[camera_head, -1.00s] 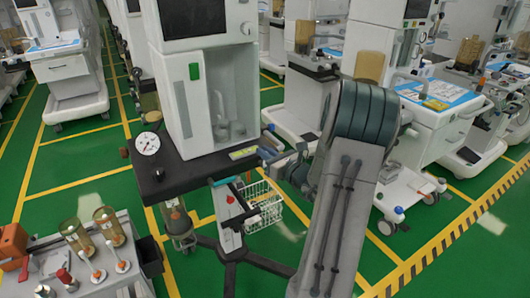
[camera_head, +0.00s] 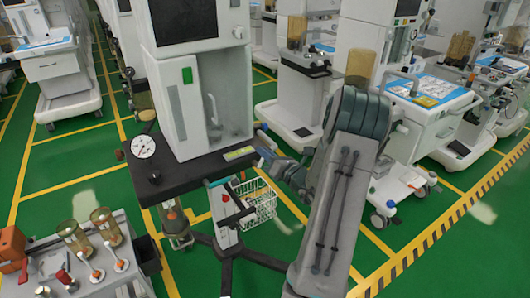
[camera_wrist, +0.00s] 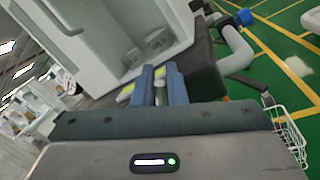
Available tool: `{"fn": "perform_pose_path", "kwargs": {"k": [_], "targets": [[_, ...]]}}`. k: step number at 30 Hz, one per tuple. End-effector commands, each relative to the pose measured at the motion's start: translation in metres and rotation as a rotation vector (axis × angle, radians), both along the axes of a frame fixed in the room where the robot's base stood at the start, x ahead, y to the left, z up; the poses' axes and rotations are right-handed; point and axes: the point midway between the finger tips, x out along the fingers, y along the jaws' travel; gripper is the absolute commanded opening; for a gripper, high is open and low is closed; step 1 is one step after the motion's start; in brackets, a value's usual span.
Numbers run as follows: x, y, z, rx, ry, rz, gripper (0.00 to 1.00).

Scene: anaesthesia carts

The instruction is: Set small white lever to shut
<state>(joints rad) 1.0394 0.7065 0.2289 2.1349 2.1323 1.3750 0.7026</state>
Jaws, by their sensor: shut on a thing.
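In the wrist view the two blue fingers of my gripper (camera_wrist: 161,84) point at the edge of the cart's dark top. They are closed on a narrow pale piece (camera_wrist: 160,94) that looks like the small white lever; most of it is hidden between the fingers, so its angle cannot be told. In the head view my gripper (camera_head: 265,152) is at the right edge of the black cart top (camera_head: 190,176), beside the white machine body. The lever cannot be made out there.
A white wire basket (camera_head: 258,204) hangs below and right of the top. A round gauge (camera_head: 143,146) is on its left. A side table (camera_head: 105,275) with bottles stands at lower left. A pale pipe with a blue end (camera_wrist: 243,17) is right of my fingers.

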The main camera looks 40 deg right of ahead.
Motion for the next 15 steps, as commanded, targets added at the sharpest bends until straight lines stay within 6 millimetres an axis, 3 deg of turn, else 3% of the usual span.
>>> {"fn": "perform_pose_path", "kwargs": {"k": [8, 9, 10, 15], "targets": [[-0.0006, -0.0007, -0.0007, -0.001, 0.001, -0.002, 0.00], [-0.0006, -0.0007, -0.0007, -0.001, 0.001, -0.002, 0.23], [-0.0005, -0.0007, -0.0007, -0.001, 0.001, -0.002, 0.28], [-0.0003, -0.0004, -0.0005, -0.001, 0.000, -0.001, 0.28]]}}
